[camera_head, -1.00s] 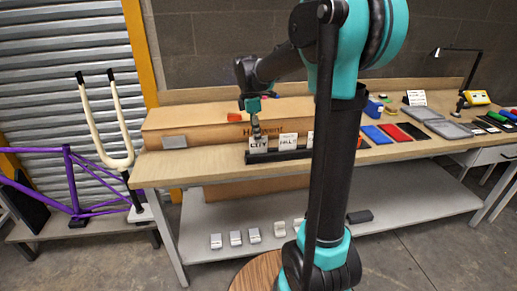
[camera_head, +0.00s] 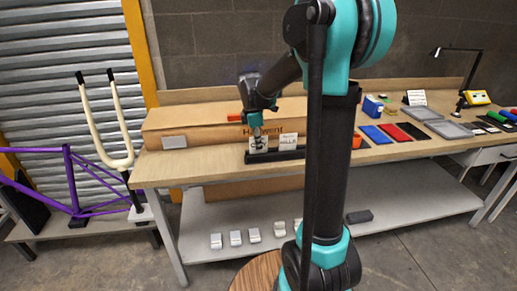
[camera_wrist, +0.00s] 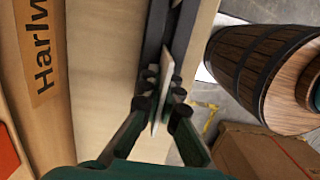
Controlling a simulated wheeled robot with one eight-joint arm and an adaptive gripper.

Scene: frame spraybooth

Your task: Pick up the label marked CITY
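The label marked CITY (camera_head: 259,144) is a small white card standing in the black rack (camera_head: 262,158) on the workbench. My gripper (camera_head: 255,122) is at its top edge and hides part of it; its letters are hard to read now. In the wrist view the white card (camera_wrist: 162,88) shows nearly edge-on between the two fingertips of my gripper (camera_wrist: 164,79), with the rack (camera_wrist: 154,35) beyond. The fingers are close to both faces of the card. I cannot tell whether they press on it.
Another white label (camera_head: 289,140) stands to the right in the same rack. A cardboard box (camera_head: 215,123) lies behind. My own arm crosses the bench middle.

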